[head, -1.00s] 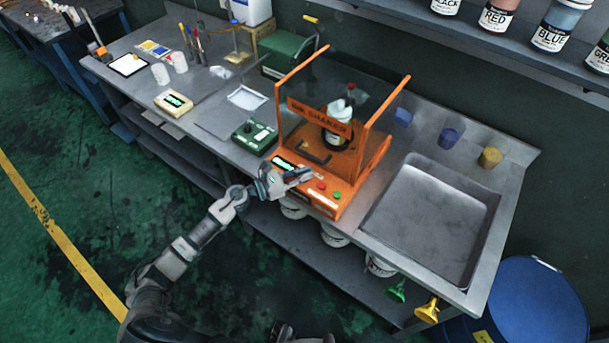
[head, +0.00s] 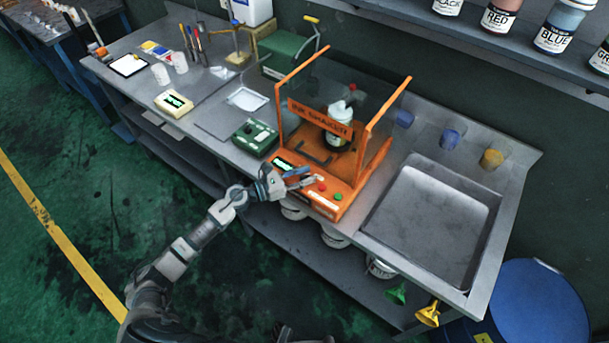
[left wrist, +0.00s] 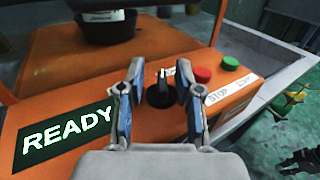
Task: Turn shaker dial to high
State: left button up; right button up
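The orange ink shaker (head: 288,107) stands on the metal bench. Its front panel shows a lit READY display (left wrist: 66,128), a black dial (left wrist: 160,92) with a light pointer line, a red button (left wrist: 202,75) and a green button (left wrist: 230,63). My left gripper (head: 303,178) is at the panel. In the left wrist view the gripper (left wrist: 160,76) is open, with one finger on each side of the dial. I see gaps between fingers and dial; contact is not clear. The dial's setting marks are not readable. My right gripper does not show clearly in any view.
A white bottle (head: 337,128) stands inside the shaker. A green device (head: 254,137) sits to the left of the shaker, and a sink (head: 433,225) is to its right. Several ink bottles (head: 498,17) line the shelf above. Funnels (head: 428,314) hang at the bench's front edge.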

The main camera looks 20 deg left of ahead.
pick_arm(q)
jog(key=v, duration=1.2)
